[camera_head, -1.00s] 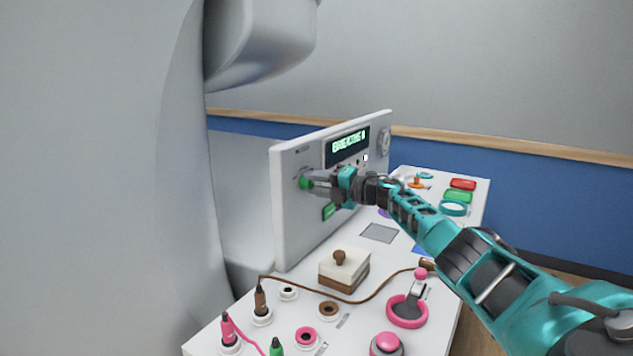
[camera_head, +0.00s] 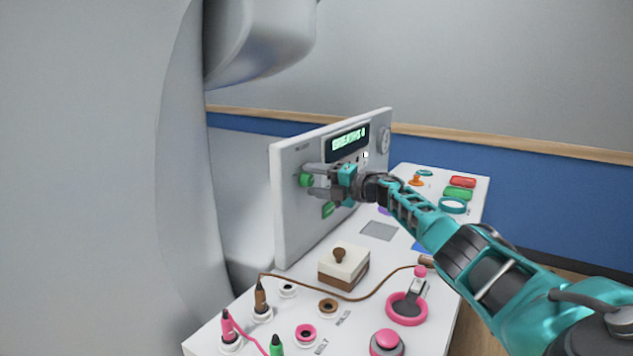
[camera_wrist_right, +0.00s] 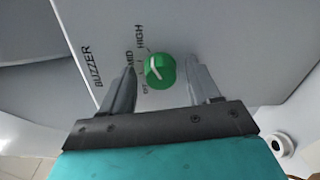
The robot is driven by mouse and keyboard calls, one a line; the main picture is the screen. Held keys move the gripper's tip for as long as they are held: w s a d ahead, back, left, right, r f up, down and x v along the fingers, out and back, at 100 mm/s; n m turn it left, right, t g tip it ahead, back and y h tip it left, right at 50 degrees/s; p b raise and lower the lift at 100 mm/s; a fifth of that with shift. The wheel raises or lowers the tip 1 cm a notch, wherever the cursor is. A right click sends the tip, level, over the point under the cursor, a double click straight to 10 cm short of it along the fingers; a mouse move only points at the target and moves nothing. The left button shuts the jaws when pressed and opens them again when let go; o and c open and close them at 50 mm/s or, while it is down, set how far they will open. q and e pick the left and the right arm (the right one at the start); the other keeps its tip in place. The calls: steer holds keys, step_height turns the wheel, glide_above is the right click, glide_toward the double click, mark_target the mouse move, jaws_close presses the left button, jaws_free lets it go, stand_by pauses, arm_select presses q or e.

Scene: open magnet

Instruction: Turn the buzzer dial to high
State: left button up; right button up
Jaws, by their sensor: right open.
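The green buzzer dial (camera_head: 306,180) is on the front of the upright white panel (camera_head: 288,220). In the right wrist view the dial (camera_wrist_right: 160,71) has a white pointer and the labels BUZZER, OFF, MID and HIGH. The pointer slants up and left, seemingly between the MID and HIGH marks and nearer HIGH. My right gripper (camera_head: 313,181) is open at the dial. In the wrist view its fingers (camera_wrist_right: 161,72) stand on either side of the dial, with gaps between. My left gripper is not in view.
A lit display (camera_head: 349,139) sits higher on the panel, and a second green control (camera_head: 328,210) is below the dial. The white table in front holds a brown-and-white block (camera_head: 343,266), a pink ring handle (camera_head: 406,309), plugs and sockets. A large grey machine fills the left.

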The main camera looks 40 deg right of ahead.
steer(key=v, duration=1.2)
steer(key=shift+s, duration=0.4)
steer(key=shift+d, duration=0.15)
stand_by(0.6)
